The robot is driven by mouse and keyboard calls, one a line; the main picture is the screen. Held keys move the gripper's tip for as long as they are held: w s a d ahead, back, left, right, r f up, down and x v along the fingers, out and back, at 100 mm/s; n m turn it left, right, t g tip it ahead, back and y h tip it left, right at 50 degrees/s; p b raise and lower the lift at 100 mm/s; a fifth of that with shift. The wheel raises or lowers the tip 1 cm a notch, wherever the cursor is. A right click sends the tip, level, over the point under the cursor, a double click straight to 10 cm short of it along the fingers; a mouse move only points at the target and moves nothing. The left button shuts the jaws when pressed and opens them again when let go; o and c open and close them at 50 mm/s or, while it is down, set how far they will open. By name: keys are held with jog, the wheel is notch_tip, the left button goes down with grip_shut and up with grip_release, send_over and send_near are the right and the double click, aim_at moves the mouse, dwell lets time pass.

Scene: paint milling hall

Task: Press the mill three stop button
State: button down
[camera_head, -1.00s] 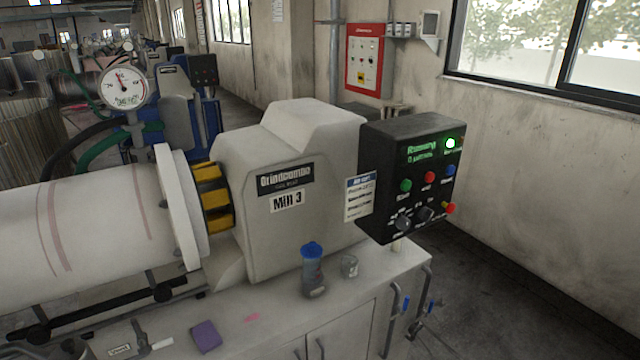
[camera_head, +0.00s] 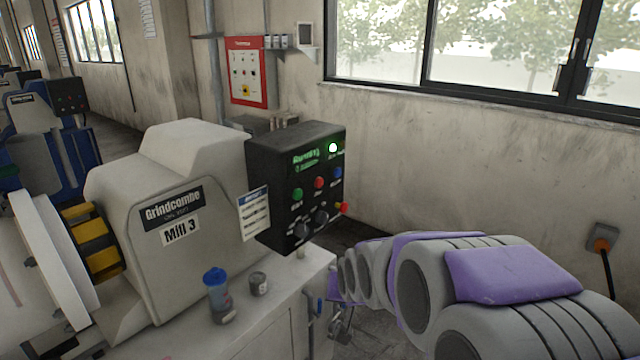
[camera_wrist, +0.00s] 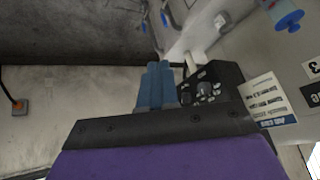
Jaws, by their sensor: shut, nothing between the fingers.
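The Mill 3 control box (camera_head: 262,170) is a black panel at the right end of the mill in the head view. Its face has a green button (camera_head: 298,194), a red button (camera_head: 319,183) and a blue button (camera_head: 337,172), with labels too small to read. A red mushroom knob on yellow (camera_head: 342,208) sits lower right. The display (camera_head: 306,158) appears to read Running. In the wrist view my gripper's blue fingers (camera_wrist: 160,68) are shut and empty, beside the box (camera_wrist: 225,75) in the picture; whether they touch it cannot be told. The fingers are not visible in the head view.
The grey mill housing (camera_head: 165,205) carries a Mill 3 label. A blue-capped bottle (camera_head: 216,295) and a small grey cup (camera_head: 258,283) stand on the bench below. A red wall cabinet (camera_head: 247,72) hangs behind. Open floor and wall lie right of the box.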

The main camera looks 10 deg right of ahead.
aim_at(319, 183)
jog(key=w+d+r+m+t, duration=0.1)
jog(key=w+d+r+t, duration=0.1)
jog(key=w, duration=0.7)
jog(key=w+d+r+m+t+h+p, duration=0.1)
jog(key=w+d+t, duration=0.4)
jog(key=w, duration=0.5)
jog(key=w+d+r+m+t, duration=0.3)
jog(key=w+d+r+t, duration=0.1)
jog(key=w, duration=0.5)
jog(key=shift+w+r+t+h+p, duration=0.2)
jog(key=shift+w+t+h+p, duration=0.15)
jog(key=shift+t, duration=0.35)
jog(key=shift+a, duration=0.1)
jog(key=w+a, duration=0.5)
jog(key=w, duration=0.1)
jog(key=shift+w+a, duration=0.3)
jog(key=shift+w, duration=0.1)
jog(key=shift+w+a+p, duration=0.1)
jog(key=shift+p, duration=0.2)
jog(key=shift+w+a, duration=0.15)
